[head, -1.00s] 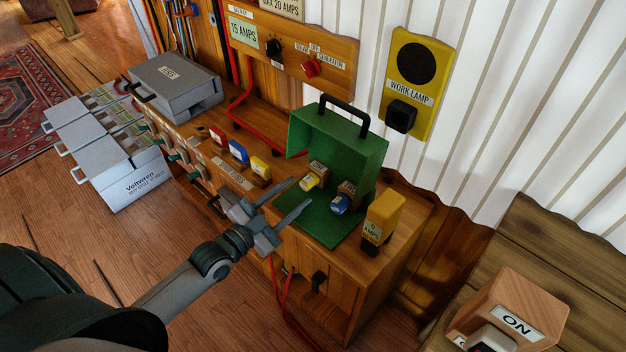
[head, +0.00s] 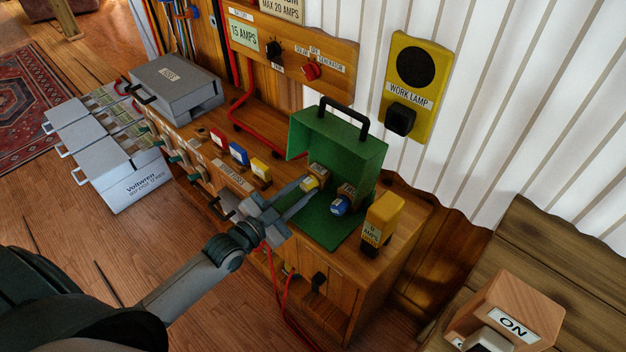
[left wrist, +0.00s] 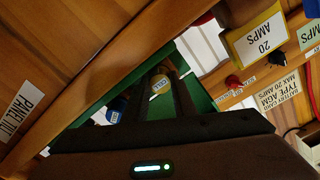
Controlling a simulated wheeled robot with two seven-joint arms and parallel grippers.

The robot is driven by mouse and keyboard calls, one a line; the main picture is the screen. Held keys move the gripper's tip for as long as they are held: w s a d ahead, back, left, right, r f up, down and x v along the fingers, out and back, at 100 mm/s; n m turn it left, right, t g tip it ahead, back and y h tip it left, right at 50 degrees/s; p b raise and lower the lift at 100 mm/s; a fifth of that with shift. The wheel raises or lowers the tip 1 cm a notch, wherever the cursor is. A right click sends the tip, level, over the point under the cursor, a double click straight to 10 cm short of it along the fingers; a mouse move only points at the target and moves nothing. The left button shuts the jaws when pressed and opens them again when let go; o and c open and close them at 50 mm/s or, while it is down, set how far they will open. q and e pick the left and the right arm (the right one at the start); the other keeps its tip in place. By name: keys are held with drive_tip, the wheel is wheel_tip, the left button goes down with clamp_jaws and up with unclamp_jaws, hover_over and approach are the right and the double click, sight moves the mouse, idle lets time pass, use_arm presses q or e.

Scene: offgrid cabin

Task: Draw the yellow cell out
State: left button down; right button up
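The yellow cell (head: 310,183) sits in the green case (head: 318,228), at the left holder, with a label behind it. In the left wrist view the yellow cell (left wrist: 160,85) shows between the fingers. A blue cell (head: 340,205) sits in the same case to its right. It also shows in the left wrist view (left wrist: 116,110). My left gripper (head: 304,193) is open, its fingertips reaching over the case's front edge to the yellow cell. I cannot tell whether they touch it. My right gripper is not in view.
A yellow block (head: 382,220) marked in amps stands right of the case. Red, blue and yellow fuses (head: 260,168) stand on the bench to its left. The raised green lid (head: 345,145) stands behind the cells. A red cable (head: 238,103) runs behind the fuses.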

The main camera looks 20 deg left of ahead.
use_arm(q)
drive_tip(key=shift+s+a+p, duration=0.2)
drive_tip(key=shift+s+p, duration=0.25)
drive_tip(key=shift+s, duration=0.25)
idle(1.0)
drive_tip(key=shift+s+a, duration=0.15)
drive_tip(key=shift+s, duration=0.3)
drive_tip(key=shift+p+v, duration=0.7)
drive_tip(key=shift+v, duration=0.45)
